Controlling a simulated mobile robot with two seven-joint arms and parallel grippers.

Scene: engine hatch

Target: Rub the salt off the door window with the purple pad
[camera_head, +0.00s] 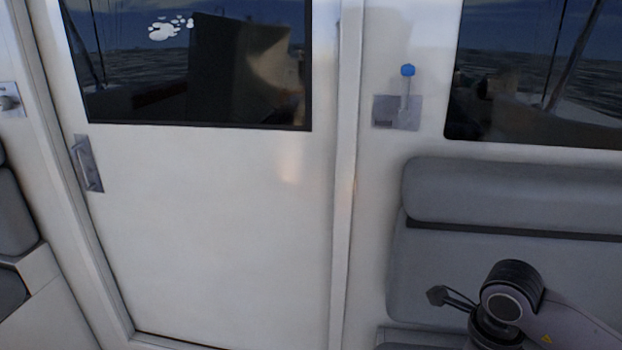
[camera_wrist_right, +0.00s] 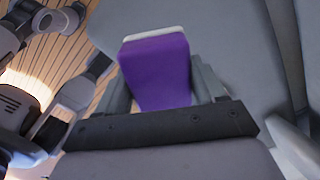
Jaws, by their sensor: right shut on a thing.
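The door window (camera_head: 225,85) is a dark pane in the upper part of the white door (camera_head: 215,220). White salt patches (camera_head: 163,31) lie near its upper left, in the head view. My right gripper (camera_wrist_right: 160,82) is shut on the purple pad (camera_wrist_right: 158,72), which has a pale white layer along its far edge. My right arm shows at the lower right of the head view, well below and to the right of the window. The pad cannot be made out there. My left gripper is in neither view.
A grey door handle (camera_head: 88,164) sits at the door's left edge. A blue-tipped lever (camera_head: 407,85) stands on a plate right of the door frame. Grey cushioned seating (camera_head: 500,195) fills the right side below a second window (camera_head: 540,75). The space before the door looks clear.

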